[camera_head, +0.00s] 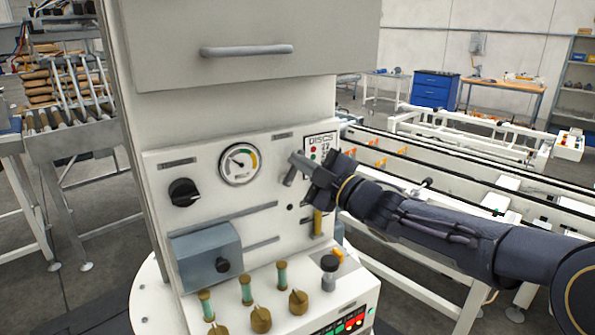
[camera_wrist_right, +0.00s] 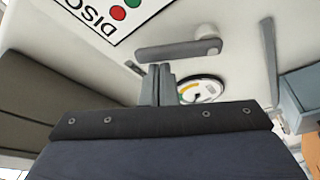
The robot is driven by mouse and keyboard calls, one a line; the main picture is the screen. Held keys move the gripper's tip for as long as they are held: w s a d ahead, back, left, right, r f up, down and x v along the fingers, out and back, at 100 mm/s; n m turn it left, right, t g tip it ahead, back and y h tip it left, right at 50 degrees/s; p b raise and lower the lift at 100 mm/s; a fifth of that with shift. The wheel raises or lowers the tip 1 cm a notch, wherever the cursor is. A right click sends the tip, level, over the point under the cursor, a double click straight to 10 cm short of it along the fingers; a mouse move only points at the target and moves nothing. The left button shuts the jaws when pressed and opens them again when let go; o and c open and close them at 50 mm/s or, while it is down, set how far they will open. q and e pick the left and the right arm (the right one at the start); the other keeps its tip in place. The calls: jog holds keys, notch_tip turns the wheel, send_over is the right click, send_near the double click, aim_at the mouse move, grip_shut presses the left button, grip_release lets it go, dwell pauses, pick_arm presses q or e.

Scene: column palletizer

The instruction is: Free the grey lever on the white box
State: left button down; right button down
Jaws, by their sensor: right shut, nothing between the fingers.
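The white box (camera_head: 262,200) stands upright in the middle of the head view, with its panel facing me. In the right wrist view the grey lever (camera_wrist_right: 180,48) is a flat bar on the white panel, with a round pivot at one end. In the head view my right gripper (camera_head: 303,163) is in front of the panel beside the DISCS sign and partly hides the lever area. Its grey fingers also show in the right wrist view (camera_wrist_right: 157,84), shut and empty, close to the lever's free end. I cannot tell if they touch it. My left gripper is out of view.
The panel carries a gauge (camera_head: 239,164), a black knob (camera_head: 184,192), a grey cover (camera_head: 207,255) and a DISCS sign (camera_head: 323,150). Several brass valves with green tubes stand on the ledge below. A conveyor (camera_head: 470,177) runs behind my right arm.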

jog(key=m+t+b, duration=0.1)
jog(key=m, duration=0.1)
jog(key=d+f+m+t+b, duration=0.1)
jog(key=m+b, duration=0.1)
jog(key=w+d+m+h+b, duration=0.1)
jog(key=m+b, duration=0.1)
jog(key=m, duration=0.1)
jog(key=shift+w+f+t, duration=0.1)
jog(key=shift+f+t, duration=0.15)
jog(key=shift+t, duration=0.15)
jog(key=shift+m, duration=0.3)
